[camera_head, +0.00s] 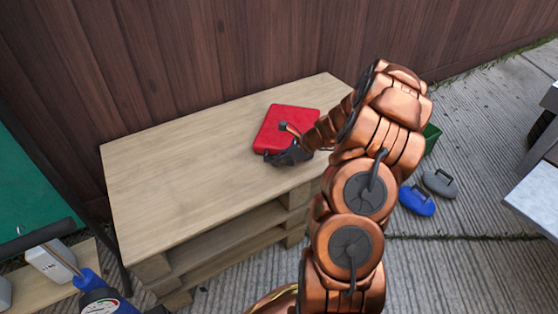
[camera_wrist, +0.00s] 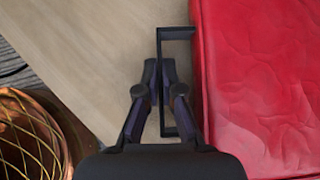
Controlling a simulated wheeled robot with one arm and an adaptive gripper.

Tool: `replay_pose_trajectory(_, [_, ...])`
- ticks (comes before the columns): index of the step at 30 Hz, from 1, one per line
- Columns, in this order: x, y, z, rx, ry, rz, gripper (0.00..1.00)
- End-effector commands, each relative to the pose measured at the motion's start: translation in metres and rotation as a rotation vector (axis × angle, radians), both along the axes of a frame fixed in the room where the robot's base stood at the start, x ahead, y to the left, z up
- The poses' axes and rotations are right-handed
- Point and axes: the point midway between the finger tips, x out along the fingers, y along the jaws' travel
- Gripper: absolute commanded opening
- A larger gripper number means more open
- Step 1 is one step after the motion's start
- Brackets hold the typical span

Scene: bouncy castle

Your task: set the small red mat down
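The small red mat (camera_head: 287,129) is a flat red pad at the right part of a pale wooden bench top (camera_head: 190,170). It also fills the right side of the wrist view (camera_wrist: 262,90), with a wrinkled surface. A dark rectangular handle (camera_wrist: 178,33) sticks out from its edge. My gripper (camera_head: 285,155) is at the mat's near edge. In the wrist view my gripper's fingertips (camera_wrist: 160,75) are close together with the handle's outer bar between them. The mat looks flat and level with the bench top; whether it touches the wood I cannot tell.
The bench's left and middle are clear. A brown plank fence (camera_head: 190,50) stands behind it. A blue weight (camera_head: 417,200) and a grey one (camera_head: 440,183) lie on the paving at right. A blue pump (camera_head: 95,285) and white box (camera_head: 52,260) are at lower left.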

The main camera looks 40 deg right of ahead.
Motion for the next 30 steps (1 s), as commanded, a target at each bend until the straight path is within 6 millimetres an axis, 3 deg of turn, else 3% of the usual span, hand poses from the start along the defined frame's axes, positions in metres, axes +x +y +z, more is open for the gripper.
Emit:
replay_pose_trajectory(4, [0.000,0.000,-0.002,0.001,0.000,0.001,0.00])
replay_pose_trajectory(6, [0.000,0.000,-0.002,-0.001,0.000,0.001,0.12])
replay_pose_trajectory(12, [0.000,0.000,-0.002,0.000,0.000,0.000,0.31])
replay_pose_trajectory(23, [0.000,0.000,0.000,-0.001,-0.001,0.000,0.31])
replay_pose_trajectory(30, [-0.018,-0.016,0.028,-0.004,-0.002,-0.004,0.31])
